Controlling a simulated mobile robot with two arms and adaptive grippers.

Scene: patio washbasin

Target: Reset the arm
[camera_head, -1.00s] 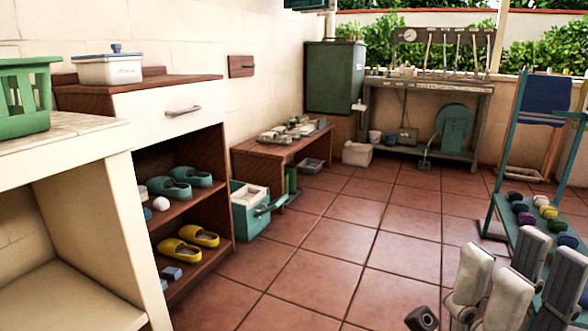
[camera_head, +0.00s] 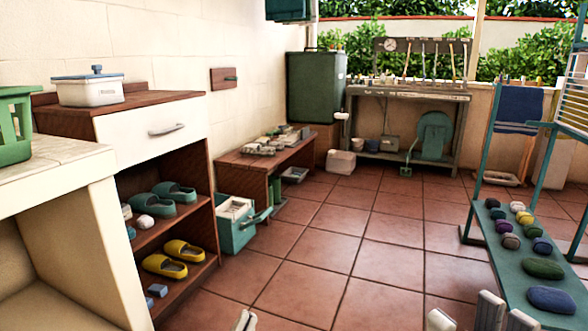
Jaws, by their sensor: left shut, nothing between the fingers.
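My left gripper (camera_head: 245,321) shows only as a small pair of pale tips at the bottom edge, left of the middle. The tips are together with nothing between them, over the tiled floor. The rest of that arm is below the picture. My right gripper (camera_head: 488,312) seems to show as a few pale and grey pieces at the bottom right. They are cut off by the edge, so I cannot tell if its fingers are open.
A green bench (camera_head: 491,226) with several coloured rolled items stands close on the right. A shoe cabinet (camera_head: 150,128) and a pale counter (camera_head: 92,222) are on the left. The tiled floor (camera_head: 347,245) between is clear.

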